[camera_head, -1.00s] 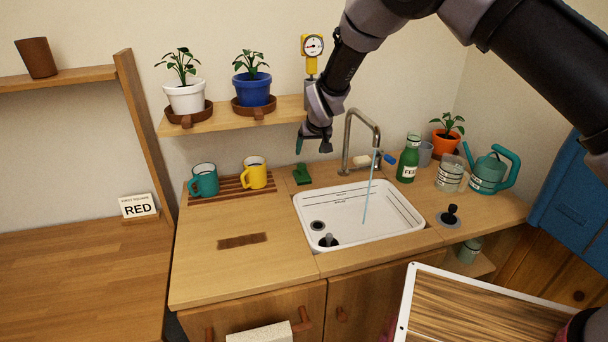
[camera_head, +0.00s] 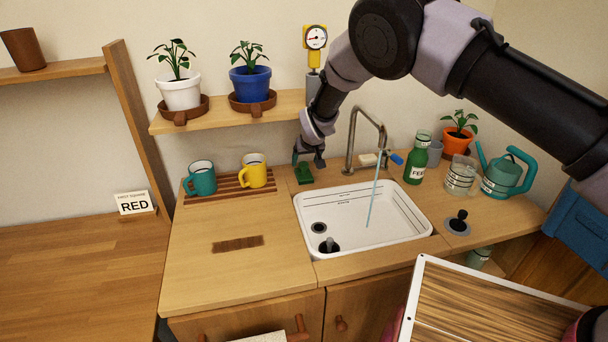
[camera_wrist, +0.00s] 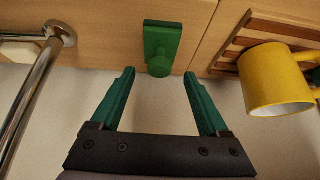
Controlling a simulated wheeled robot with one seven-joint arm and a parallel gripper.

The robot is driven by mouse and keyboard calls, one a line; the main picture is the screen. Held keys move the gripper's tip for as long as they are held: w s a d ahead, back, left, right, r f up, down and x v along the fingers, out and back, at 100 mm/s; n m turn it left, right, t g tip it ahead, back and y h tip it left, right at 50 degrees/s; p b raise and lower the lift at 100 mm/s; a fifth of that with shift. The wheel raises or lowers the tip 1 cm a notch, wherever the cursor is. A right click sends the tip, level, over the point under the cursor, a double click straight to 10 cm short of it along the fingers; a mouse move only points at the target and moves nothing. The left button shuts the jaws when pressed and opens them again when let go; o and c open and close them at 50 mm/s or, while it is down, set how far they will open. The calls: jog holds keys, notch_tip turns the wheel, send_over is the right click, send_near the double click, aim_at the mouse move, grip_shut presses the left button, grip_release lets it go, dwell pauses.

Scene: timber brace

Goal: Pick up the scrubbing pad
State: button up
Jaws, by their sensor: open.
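The scrubbing pad (camera_head: 304,174) is a green block with a round knob. It lies on the wooden counter behind the sink's back left corner, between the yellow mug and the tap. In the wrist view the pad (camera_wrist: 163,42) is near the top middle, with its knob facing the gripper. My gripper (camera_head: 308,160) is just above and beside the pad in the head view. In the wrist view its two green fingers (camera_wrist: 158,82) are spread, with nothing between them, and the pad lies beyond the tips, roughly centred.
The yellow mug (camera_wrist: 273,80) stands on a slatted rack close to the pad. The tap (camera_head: 352,140) rises on the other side, with water running into the white sink (camera_head: 345,217). A shelf with potted plants (camera_head: 220,112) is above. A teal mug (camera_head: 200,178) stands farther left.

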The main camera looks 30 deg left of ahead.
aim_at(305, 166)
jog(key=x, duration=0.5)
jog(key=shift+s+d+f, duration=0.15)
jog(key=shift+s+f, duration=0.05)
jog(key=shift+f, duration=0.05)
jog(key=shift+c, duration=0.2)
jog(key=c, duration=1)
jog(key=shift+c, duration=0.2)
jog(key=shift+s+r, duration=0.1)
jog(key=shift+r, duration=0.05)
jog(key=shift+s+d+r, duration=0.15)
jog(key=shift+d+r, duration=0.05)
jog(key=shift+r, duration=0.05)
jog(key=s+d+r, duration=0.7)
jog(key=s+d, duration=0.1)
jog(key=s, duration=0.2)
jog(key=shift+d+r, duration=0.15)
jog(key=shift+d, duration=0.2)
